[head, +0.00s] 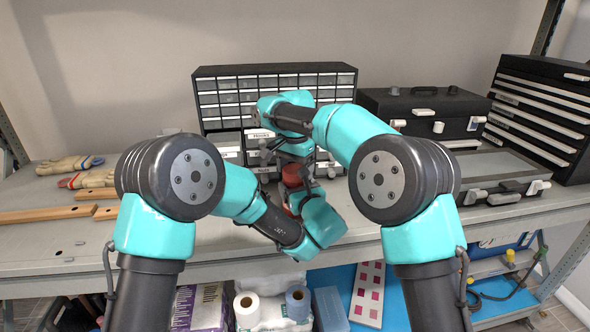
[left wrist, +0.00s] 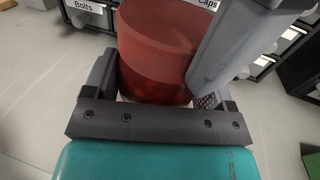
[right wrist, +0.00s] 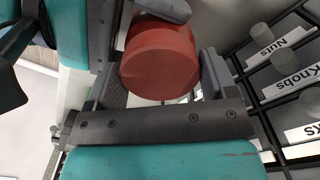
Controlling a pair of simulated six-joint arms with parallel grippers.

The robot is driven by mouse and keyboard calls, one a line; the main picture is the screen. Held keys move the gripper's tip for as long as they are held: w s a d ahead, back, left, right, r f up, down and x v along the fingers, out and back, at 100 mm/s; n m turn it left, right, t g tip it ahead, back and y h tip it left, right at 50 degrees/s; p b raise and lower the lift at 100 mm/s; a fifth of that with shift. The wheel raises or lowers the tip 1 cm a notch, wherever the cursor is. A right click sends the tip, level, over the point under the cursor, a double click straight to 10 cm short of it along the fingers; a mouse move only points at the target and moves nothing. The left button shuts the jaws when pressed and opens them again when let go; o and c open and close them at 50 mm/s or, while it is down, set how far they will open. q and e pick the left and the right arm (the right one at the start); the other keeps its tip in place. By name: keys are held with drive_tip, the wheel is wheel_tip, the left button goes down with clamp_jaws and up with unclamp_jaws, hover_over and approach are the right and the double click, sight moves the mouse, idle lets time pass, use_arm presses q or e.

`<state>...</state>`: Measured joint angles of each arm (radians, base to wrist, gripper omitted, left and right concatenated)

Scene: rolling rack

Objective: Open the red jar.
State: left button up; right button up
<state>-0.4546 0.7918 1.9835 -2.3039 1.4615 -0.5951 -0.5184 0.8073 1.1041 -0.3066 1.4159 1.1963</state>
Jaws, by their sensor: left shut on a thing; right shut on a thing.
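The red jar (head: 291,178) stands on the grey shelf in front of the drawer cabinet, mostly hidden by my arms in the head view. In the left wrist view its red body (left wrist: 150,70) sits between my left gripper's fingers (left wrist: 155,85), which are shut on it from the front, low down. In the right wrist view the round top of its red lid (right wrist: 160,62) shows. My right gripper (right wrist: 155,75) comes from above and behind and is shut on the lid. The lid sits on the body, as far as I can see.
A drawer cabinet (head: 222,84) with labelled bins stands right behind the jar. To the right are a black case (head: 425,104), a flat organizer (head: 490,170) and a black drawer box (head: 540,115). Gloves (head: 70,165) and wooden strips (head: 50,214) lie at left.

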sight(295, 169)
drive_tip(key=n, duration=1)
drive_tip(key=shift+n, duration=0.3)
drive_tip(key=n, duration=1)
drive_tip(key=shift+n, duration=0.4)
drive_tip(key=shift+r, duration=1.15)
drive_tip(key=shift+r, duration=2)
use_arm(q)
drive_tip(key=o, duration=1.7)
drive_tip(key=shift+s, duration=0.1)
